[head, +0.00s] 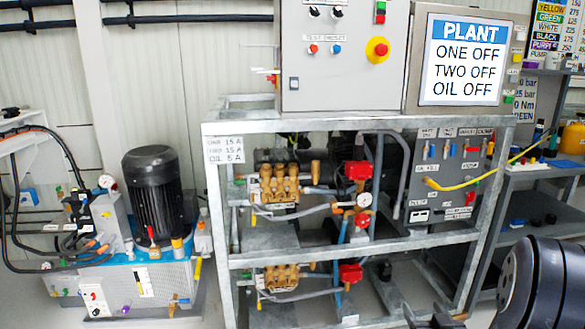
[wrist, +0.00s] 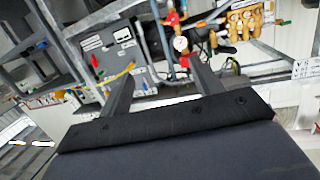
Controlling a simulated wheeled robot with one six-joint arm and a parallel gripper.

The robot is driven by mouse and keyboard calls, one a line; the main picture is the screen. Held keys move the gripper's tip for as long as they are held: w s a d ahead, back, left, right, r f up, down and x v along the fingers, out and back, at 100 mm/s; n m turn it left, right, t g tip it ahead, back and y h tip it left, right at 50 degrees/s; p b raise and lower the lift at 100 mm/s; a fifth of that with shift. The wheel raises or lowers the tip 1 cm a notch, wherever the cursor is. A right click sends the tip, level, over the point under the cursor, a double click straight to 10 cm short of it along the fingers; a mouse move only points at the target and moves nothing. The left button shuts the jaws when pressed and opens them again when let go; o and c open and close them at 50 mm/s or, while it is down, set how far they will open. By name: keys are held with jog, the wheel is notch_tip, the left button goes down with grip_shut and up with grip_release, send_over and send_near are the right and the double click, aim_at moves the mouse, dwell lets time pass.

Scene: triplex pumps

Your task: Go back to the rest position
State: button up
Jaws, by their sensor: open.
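My gripper (wrist: 160,70) shows in the wrist view with its two dark fingers spread apart. Nothing is held between them. Beyond the fingers the wrist view shows the pump frame, tilted, with a round gauge (wrist: 181,43) and brass pump parts (wrist: 243,22). In the head view a dark joint of my arm fills the lower right corner, in front of the frame's right side. A small dark part at the bottom edge there may be my gripper, but most of it is cut off.
The grey metal frame (head: 330,250) carries brass pumps (head: 287,185), red valves (head: 357,171) and a yellow cable (head: 470,183). A control box (head: 342,80) and a PLANT sign (head: 464,58) stand on top. A black motor unit (head: 153,195) stands left. Shelves (head: 545,172) stand right.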

jog(key=s+a+r+g+p, duration=0.3)
jog(key=s+a+p, duration=0.3)
jog(key=a, duration=0.2)
jog(key=s+a+r+g+p, duration=0.4)
jog(key=s+a+g+p, duration=0.1)
jog(key=s+a+p, duration=0.1)
jog(key=shift+s+a+p, duration=0.3)
jog(key=shift+s+a, duration=0.4)
jog(key=shift+a, duration=0.15)
